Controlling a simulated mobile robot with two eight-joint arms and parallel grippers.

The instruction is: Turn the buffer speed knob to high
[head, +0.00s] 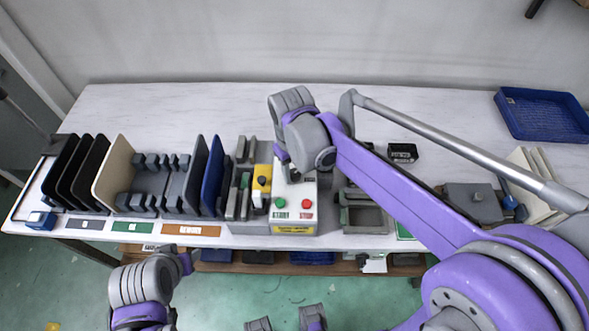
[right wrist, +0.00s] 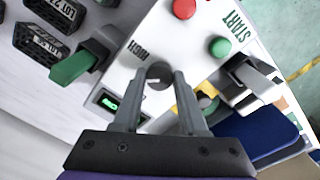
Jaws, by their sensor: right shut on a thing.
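The buffer's white control panel (head: 292,205) stands near the front middle of the table, with a green START button (head: 280,203) and a red button (head: 306,204). In the right wrist view a grey round knob (right wrist: 158,80) sits on the panel, beside the printed word HIGH (right wrist: 138,50) and a small lit green display (right wrist: 110,102). My right gripper (right wrist: 160,74) has its two fingers on either side of the knob, shut on it. In the head view my right wrist hides the knob.
A yellow unit (head: 261,183) stands just left of the panel. Further left is a rack of upright dark and blue panels (head: 213,175). A grey tray (head: 362,218) is right of the panel, and a blue basket (head: 543,115) lies at the back right. The back left tabletop is clear.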

